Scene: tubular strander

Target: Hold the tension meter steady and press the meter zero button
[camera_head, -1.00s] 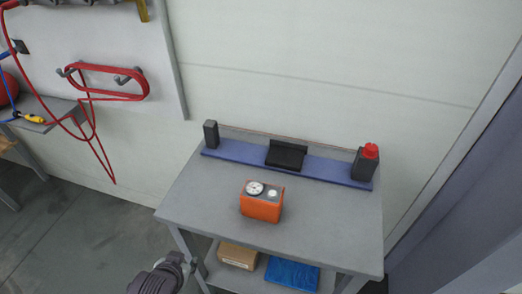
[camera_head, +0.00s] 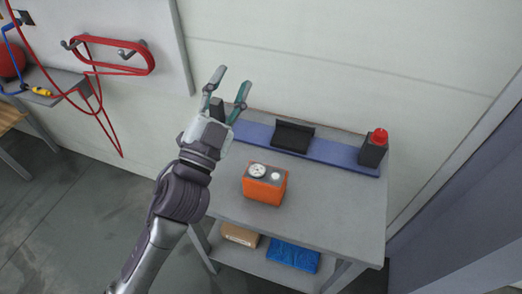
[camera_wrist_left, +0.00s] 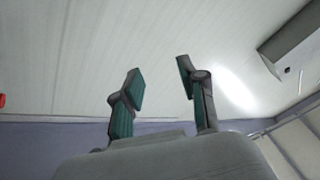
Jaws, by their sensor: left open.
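The tension meter (camera_head: 264,190) is an orange box on the grey table, with a white round dial (camera_head: 257,171) and a smaller light round button (camera_head: 276,177) on its top. My left gripper (camera_head: 231,82) is raised over the table's back left, left of and beyond the meter, with its fingers pointing up and away. It is open and empty. In the left wrist view the two green-padded fingers (camera_wrist_left: 160,82) stand apart against a pale wall, and the meter is not visible. My right gripper is not in view.
The grey table (camera_head: 330,205) has a blue strip (camera_head: 335,151) along its back, bearing a black cradle (camera_head: 293,136) and a dark block with a red top (camera_head: 374,148). A lower shelf holds a cardboard box (camera_head: 240,235) and a blue item (camera_head: 293,256). The tabletop around the meter is clear.

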